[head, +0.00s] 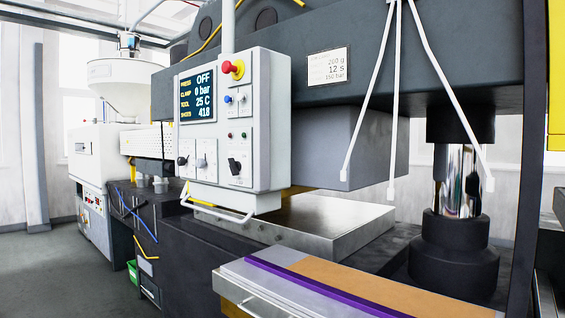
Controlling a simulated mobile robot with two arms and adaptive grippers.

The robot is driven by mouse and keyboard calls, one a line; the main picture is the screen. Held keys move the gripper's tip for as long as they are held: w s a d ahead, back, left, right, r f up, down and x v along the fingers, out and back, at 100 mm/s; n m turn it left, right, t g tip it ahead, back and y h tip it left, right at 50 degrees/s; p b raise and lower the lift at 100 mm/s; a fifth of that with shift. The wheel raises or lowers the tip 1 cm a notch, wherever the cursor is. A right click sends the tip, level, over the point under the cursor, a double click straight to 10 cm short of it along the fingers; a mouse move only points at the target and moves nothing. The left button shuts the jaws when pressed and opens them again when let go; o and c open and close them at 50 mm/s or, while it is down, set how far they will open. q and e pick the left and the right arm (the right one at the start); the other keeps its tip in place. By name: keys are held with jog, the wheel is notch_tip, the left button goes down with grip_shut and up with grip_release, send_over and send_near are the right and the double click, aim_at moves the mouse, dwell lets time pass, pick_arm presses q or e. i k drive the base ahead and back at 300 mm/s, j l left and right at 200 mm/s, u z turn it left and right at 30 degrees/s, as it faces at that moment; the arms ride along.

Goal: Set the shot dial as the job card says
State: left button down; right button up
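A job card (328,65) is fixed to the dark upper beam. Its lines seem to read 200 g, 12 s and 150 bar, but the print is small. The white control panel (262,130) hangs at the middle. Its screen (198,95) reads PRESS OFF, CLAMP 0 bar, TOOL 25 C, SHOTS 418. Two small knobs, a left one (183,161) and a right one (202,162), sit at lower left. A larger black switch (235,166) sits at lower right. I cannot tell which is the shot dial; labels are too small. Neither gripper is in view.
A red stop button (236,68) and a blue knob (228,99) are on the panel. A white rail (217,211) runs below it. Three thin white rods (417,25) hang right of the panel. A bench (300,285) stands in front. Floor at left is clear.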

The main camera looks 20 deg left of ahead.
aim_at(181, 161)
jog(key=z, duration=0.5)
jog(key=i+j+z, duration=0.1)
jog(key=z, duration=0.4)
jog(key=j+z, duration=0.2)
jog(key=z, duration=0.3)
jog(key=j+z, duration=0.1)
jog(key=z, duration=0.4)
jog(key=j+z, duration=0.15)
jog(key=z, duration=0.35)
jog(key=k+j+z, duration=0.25)
jog(key=j+z, duration=0.2)
jog(key=k+j+z, duration=0.9)
jog(key=k, duration=1.1)
jog(key=k+j+u, duration=0.15)
jog(key=k+u, duration=0.2)
jog(key=k, duration=0.2)
jog(key=k+j+u, duration=0.4)
jog(key=k+l, duration=0.1)
